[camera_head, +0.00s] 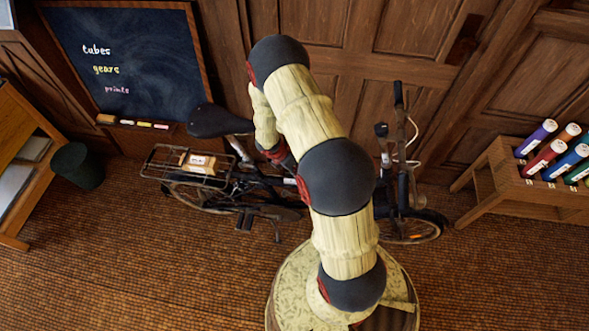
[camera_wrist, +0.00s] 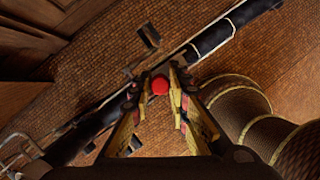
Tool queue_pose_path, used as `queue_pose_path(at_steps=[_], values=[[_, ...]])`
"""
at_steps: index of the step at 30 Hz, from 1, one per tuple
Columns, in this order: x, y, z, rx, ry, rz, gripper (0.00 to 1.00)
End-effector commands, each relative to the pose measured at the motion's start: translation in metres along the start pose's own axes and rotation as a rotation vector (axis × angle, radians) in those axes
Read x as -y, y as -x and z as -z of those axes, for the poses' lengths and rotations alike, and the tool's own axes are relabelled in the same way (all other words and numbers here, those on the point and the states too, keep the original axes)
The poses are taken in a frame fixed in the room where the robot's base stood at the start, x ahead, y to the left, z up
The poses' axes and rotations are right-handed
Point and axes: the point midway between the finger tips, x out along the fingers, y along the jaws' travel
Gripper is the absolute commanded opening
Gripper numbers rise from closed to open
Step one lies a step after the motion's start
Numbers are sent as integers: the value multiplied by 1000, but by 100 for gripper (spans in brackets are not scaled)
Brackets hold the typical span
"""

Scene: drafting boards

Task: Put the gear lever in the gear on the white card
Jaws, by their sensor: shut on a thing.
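In the wrist view, my gripper (camera_wrist: 159,80) is shut on a round red knob (camera_wrist: 160,86), which I take to be the gear lever's knob. The knob sits between the two fingertips, close to the bicycle's dark frame tube. The lever's shaft and its gear positions are hidden. In the head view, a small white card (camera_head: 199,160) is on a pale wooden block on the bicycle's rear rack; its marking is too small to read. My arm hides the gripper tips and the lever there.
The dark bicycle (camera_head: 240,192) stands along the wooden panelled wall, partly behind my arm. A wooden rack (camera_head: 500,182) with coloured tubes stands at right. The brown floor in front is clear.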

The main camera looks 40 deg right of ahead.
Motion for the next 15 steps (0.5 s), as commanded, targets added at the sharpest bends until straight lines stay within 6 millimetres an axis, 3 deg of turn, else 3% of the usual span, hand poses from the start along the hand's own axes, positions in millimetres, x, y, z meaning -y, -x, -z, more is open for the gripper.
queue_pose_path(at_steps=[1,2,11,15], values=[[0,0,0,-1,0,-1,0],[0,0,0,-1,0,-1,18],[0,0,0,-1,0,-2,36],[0,0,0,-1,0,-1,36]])
